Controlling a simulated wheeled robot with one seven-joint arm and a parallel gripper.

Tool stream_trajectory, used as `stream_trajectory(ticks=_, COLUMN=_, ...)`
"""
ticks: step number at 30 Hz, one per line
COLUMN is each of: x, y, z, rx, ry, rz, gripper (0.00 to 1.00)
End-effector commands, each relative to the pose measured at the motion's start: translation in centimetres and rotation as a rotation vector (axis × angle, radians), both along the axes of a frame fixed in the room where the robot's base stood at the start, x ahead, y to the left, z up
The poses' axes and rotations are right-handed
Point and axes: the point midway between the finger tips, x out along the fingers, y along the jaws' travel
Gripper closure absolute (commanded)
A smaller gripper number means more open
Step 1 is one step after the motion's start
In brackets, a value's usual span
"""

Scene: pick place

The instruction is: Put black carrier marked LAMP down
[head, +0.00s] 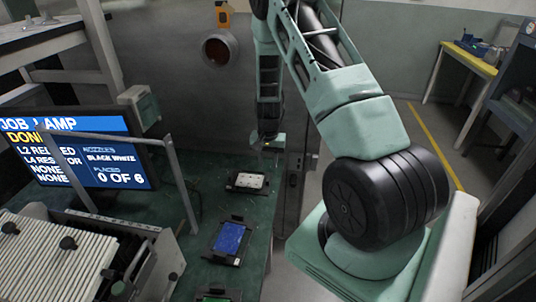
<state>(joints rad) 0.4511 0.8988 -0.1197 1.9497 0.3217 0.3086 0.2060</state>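Black-framed carriers lie flat in a row on the green bench top (180,222). The farthest carrier (247,182) holds a white board, the middle carrier (232,240) a blue one, and the nearest carrier (215,296) a green one, cut off by the bottom edge. No LAMP marking is readable on any of them. My gripper (268,143) is over the far end of the bench, beyond the white-board carrier. It is small and dark here, and its fingers and anything between them cannot be made out.
A screen (80,150) at left reads JOB LAMP and PLACED 0 OF 6. A metal frame (175,190) stands before it. A machine with pale slats (60,255) fills the lower left. A grey panel (180,80) rises behind. A yellow-topped table (470,58) stands far right.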

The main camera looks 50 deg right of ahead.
Motion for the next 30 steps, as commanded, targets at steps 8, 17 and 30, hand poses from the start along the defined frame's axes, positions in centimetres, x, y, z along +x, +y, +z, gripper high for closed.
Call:
stream_trajectory(ticks=8, x=0.1, y=0.0, z=3.9, rx=0.000, ry=-0.001, rz=0.000, gripper=0.66)
stream_trajectory(ticks=17, x=0.0, y=0.0, z=4.7, rx=0.001, ry=0.001, rz=-0.001, gripper=0.66)
stream_trajectory(ticks=30, x=0.0, y=0.0, z=4.6, rx=0.001, ry=0.001, rz=0.000, gripper=0.66)
